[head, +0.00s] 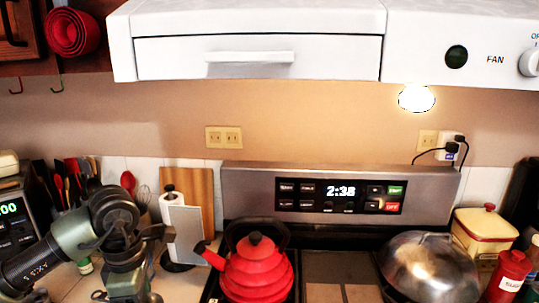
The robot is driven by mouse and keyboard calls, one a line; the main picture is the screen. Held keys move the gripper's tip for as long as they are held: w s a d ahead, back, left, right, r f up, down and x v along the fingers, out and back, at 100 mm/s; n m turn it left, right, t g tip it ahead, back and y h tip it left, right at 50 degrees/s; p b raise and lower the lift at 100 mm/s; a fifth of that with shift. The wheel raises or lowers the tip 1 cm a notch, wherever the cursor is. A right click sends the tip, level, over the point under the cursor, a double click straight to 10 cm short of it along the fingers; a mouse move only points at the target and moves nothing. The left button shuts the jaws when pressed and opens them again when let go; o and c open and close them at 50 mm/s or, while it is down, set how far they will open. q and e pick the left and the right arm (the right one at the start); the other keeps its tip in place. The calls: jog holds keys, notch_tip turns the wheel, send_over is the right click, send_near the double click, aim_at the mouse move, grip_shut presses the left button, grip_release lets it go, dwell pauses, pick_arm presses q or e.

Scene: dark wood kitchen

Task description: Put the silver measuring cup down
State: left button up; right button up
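I cannot make out a silver measuring cup in the head view. My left arm comes in from the left and bends downward over the counter left of the stove. Its fingers do not show, so I cannot see what, if anything, they hold. My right arm and gripper are out of the picture.
A red kettle (257,270) and a large silver dome lid (428,268) sit on the stove. A paper towel roll (172,207), cutting board (200,195) and utensils (72,180) stand behind my arm. Red cups (72,32) hang upper left. A cream canister (483,235) stands at right.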

pick_arm(q)
jog(key=s+d+f+m, duration=0.2)
jog(key=s+m, duration=0.3)
jog(key=m, duration=0.5)
jog(key=s+d+f+m, duration=0.2)
jog(key=s+d+m, duration=0.2)
jog(key=m, duration=0.6)
jog(key=shift+s+f+m, duration=0.3)
jog(key=shift+s, duration=0.75)
